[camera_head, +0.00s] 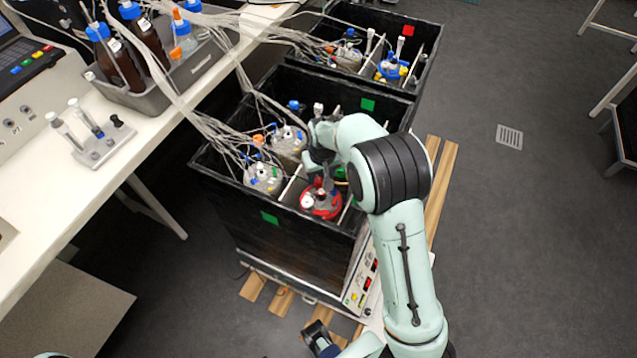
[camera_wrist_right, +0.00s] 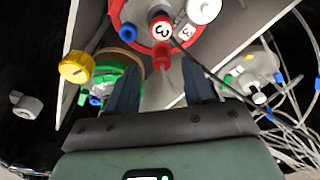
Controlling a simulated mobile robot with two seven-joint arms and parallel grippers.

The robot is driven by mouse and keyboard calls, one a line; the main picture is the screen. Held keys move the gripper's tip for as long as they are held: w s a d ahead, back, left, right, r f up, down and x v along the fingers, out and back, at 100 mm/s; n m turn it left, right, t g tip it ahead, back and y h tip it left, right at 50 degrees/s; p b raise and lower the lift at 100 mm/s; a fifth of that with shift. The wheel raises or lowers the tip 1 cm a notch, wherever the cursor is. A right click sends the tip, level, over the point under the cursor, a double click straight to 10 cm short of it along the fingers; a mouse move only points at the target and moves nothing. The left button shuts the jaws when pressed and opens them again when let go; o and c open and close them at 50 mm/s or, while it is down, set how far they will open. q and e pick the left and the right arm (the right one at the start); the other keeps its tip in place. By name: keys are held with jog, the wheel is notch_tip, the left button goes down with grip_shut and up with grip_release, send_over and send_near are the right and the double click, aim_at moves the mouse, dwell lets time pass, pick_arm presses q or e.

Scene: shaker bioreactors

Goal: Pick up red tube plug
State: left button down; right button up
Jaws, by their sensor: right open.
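The red-lidded vessel (camera_head: 322,205) sits in the near black box. In the right wrist view its red lid (camera_wrist_right: 125,22) is at the top, with a red cap marked 3 (camera_wrist_right: 161,27). A small red plug (camera_wrist_right: 162,58) lies just below that cap, between and beyond my fingertips. My right gripper (camera_wrist_right: 161,82) is open, nothing held, its dark fingers apart on either side of the plug. In the head view my right gripper (camera_head: 319,165) hangs over the vessel, partly hidden by the arm. A dark part at the bottom may be my left gripper (camera_head: 319,337); its jaws are unclear.
White dividers stand by the vessel. Clear vessels (camera_head: 262,177) with cables stand left in the near box (camera_head: 230,215). A second black box (camera_head: 425,75) is behind. The floor right is open.

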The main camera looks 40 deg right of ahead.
aim_at(318, 180)
jog(key=f, duration=0.3)
jog(key=shift+w+f, duration=0.25)
jog(key=shift+f, duration=0.1)
grip_shut()
jog(key=shift+r, duration=0.1)
